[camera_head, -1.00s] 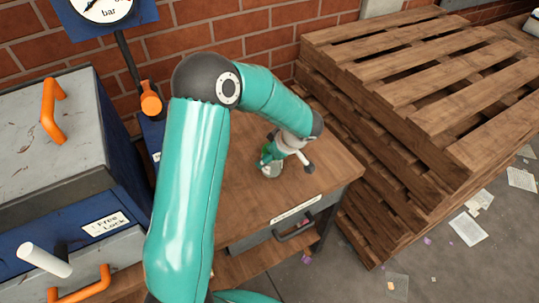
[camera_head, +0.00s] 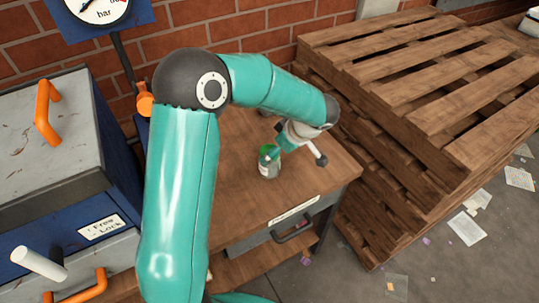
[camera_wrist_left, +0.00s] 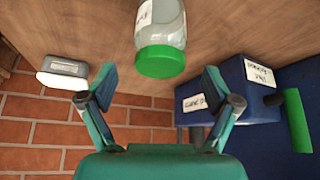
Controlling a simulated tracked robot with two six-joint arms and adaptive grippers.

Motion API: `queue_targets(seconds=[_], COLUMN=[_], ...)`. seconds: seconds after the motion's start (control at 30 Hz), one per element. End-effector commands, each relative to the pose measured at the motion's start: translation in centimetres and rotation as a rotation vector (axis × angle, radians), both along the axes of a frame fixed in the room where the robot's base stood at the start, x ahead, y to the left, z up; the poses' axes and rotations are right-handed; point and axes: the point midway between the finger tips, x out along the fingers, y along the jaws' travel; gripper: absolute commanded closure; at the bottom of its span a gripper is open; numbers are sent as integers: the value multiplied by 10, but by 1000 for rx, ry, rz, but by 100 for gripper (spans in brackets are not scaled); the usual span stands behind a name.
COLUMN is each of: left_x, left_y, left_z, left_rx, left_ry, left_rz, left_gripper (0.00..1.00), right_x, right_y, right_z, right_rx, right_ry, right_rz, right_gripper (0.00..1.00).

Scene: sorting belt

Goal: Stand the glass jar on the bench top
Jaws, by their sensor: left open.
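The glass jar (camera_head: 269,167) with a green lid stands upright on the wooden bench top (camera_head: 235,195). In the left wrist view the jar (camera_wrist_left: 161,22) shows upside down, with its lid toward my gripper and a white label on its side. My left gripper (camera_head: 279,146) is just behind and right of the jar in the head view. In the wrist view my left gripper (camera_wrist_left: 153,77) has its fingers spread wide, with the jar beyond the fingertips and nothing held. My right gripper is not in view.
A stack of wooden pallets (camera_head: 420,75) stands right of the bench. A grey and blue cabinet (camera_head: 60,140) with orange handles is on the left. The wrist view shows a small white and grey object (camera_wrist_left: 63,72) and a blue labelled box (camera_wrist_left: 235,90). A brick wall is behind.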

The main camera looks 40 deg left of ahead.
Motion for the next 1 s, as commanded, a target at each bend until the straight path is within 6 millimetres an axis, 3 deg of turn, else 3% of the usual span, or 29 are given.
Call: queue_targets(seconds=[0.1,0.33,1.0], left_x=[3,3,3], left_y=[-13,-26,-27], left_z=[21,44,47], left_rx=[1,0,0], left_ry=[-5,-1,0], left_rz=[-3,-2,-1], left_gripper=[11,11,11], right_x=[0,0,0], right_y=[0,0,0], right_z=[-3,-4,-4], right_rx=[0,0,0], right_ry=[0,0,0], right_rz=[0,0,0], right_gripper=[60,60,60])
